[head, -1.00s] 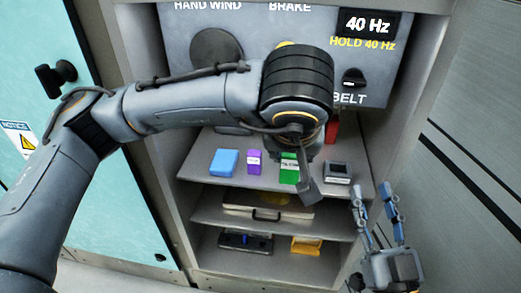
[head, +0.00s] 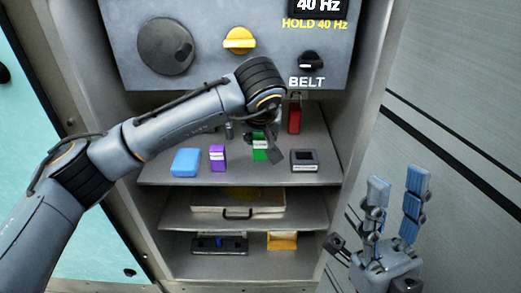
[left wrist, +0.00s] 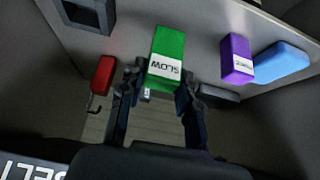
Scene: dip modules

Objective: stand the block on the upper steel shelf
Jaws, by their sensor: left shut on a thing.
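The green block (head: 260,148), labelled SLOW in the left wrist view (left wrist: 168,55), is upright at the upper steel shelf (head: 232,178), between the purple block and the black square piece. My left gripper (head: 262,135) reaches in over the shelf and is shut on the green block, with a finger on each side in the left wrist view (left wrist: 157,90). The arm hides part of the block. I cannot tell whether its base touches the shelf. My right gripper (head: 395,200) is open and empty, outside the cabinet at the right.
On the upper shelf stand a blue block (head: 186,162), a purple block (head: 217,158), a black square piece (head: 304,160) and a red thing (head: 294,118) at the back. A control panel (head: 215,75) overhangs it. A case (head: 238,203) and a yellow bin (head: 282,240) sit lower.

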